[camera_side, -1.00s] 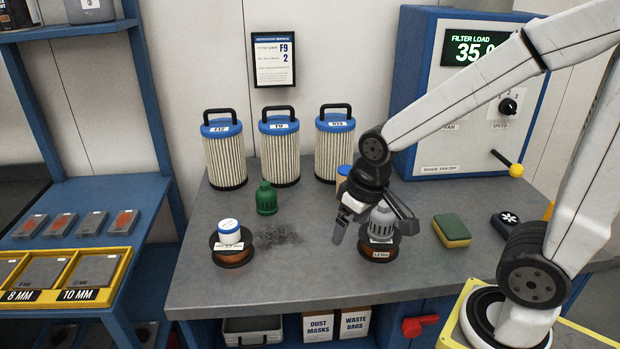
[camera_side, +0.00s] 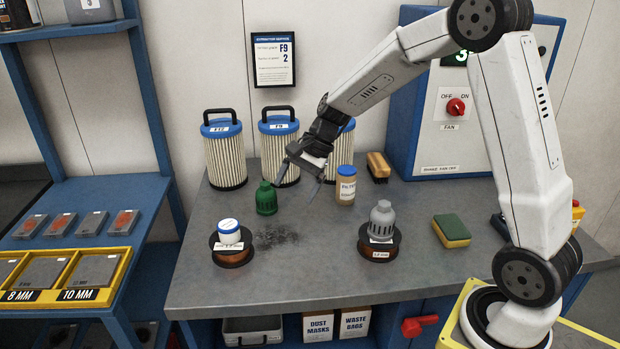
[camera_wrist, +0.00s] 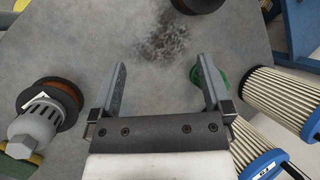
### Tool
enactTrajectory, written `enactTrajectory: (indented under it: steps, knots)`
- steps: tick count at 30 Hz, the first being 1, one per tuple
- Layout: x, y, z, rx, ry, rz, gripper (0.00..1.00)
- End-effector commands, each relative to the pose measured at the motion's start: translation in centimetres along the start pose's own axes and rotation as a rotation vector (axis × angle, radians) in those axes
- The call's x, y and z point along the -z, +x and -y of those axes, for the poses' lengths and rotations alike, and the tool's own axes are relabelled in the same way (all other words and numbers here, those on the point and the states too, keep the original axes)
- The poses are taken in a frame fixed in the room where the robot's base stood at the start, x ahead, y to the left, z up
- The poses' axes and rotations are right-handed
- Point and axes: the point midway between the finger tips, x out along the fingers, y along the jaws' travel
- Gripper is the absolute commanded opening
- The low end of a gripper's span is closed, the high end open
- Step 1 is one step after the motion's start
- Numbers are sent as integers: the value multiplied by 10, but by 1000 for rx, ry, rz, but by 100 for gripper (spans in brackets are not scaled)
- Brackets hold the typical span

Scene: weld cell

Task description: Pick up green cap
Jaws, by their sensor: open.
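The green cap (camera_side: 266,198) stands upright on the grey bench, in front of the pleated filters. My gripper (camera_side: 302,174) is open and empty, above the bench, to the right of the green cap and a little higher, apart from it. In the wrist view, my gripper (camera_wrist: 162,68) has nothing between its fingers. The green cap (camera_wrist: 222,76) shows there beside the right finger, which hides part of it.
Several tall filters (camera_side: 224,158) stand behind. A jar (camera_side: 346,186) and a brush (camera_side: 378,167) are to the right. A grey cap (camera_side: 382,220) sits on one spool, a white jar (camera_side: 229,231) on another. The bench front middle is clear, with a dark smudge.

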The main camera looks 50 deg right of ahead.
Motion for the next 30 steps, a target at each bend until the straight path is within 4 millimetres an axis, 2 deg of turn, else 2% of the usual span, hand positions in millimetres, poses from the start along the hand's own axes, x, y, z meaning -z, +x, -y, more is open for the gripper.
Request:
enactTrajectory:
  steps: [1, 9, 16, 20, 27, 30]
  knots:
    - [12, 1, 10, 29, 85, 33, 100]
    - [66, -2, 59, 186, 492, 241, 100]
    - [105, -10, 83, 284, 720, 400, 100]
    - [123, -14, 92, 326, 811, 477, 100]
    - [140, 25, 78, 325, 818, 484, 100]
    - [144, 33, 75, 326, 815, 482, 100]
